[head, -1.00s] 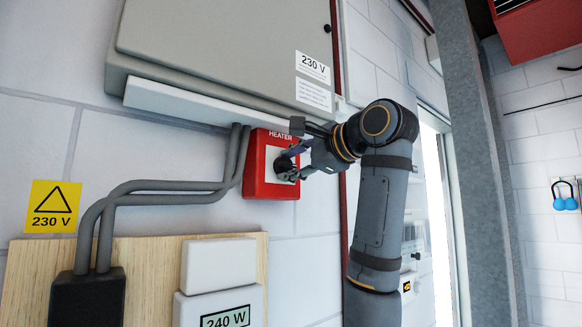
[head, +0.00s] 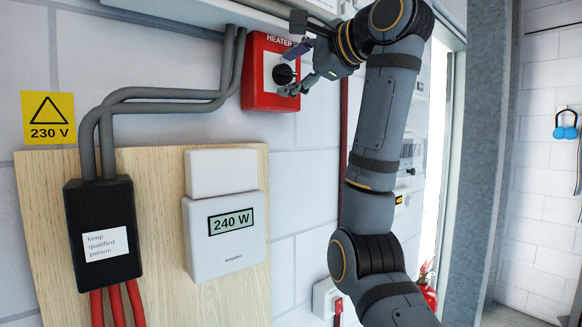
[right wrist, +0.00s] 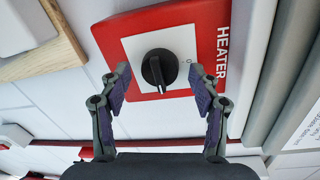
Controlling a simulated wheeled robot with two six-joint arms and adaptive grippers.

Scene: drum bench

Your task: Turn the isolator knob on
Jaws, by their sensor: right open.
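The isolator is a red box (head: 256,88) marked HEATER with a white plate and a round black knob (head: 284,74). It also shows in the right wrist view, turned sideways, with the knob (right wrist: 159,69) in the middle. The knob's raised bar lies across the box, at a right angle to the way from knob to lettering. My right gripper (head: 295,70) is open in front of the plate. In the right wrist view its fingers (right wrist: 158,88) stand on either side of the knob, apart from it. My left gripper is not in view.
A white meter (head: 224,250) reading 240 W and a black box (head: 103,232) with red cables are on a wooden board (head: 165,230). Grey conduits (head: 170,102) run up left of the isolator. A yellow 230 V sign (head: 48,117) is at the left. A grey post (head: 478,180) stands right.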

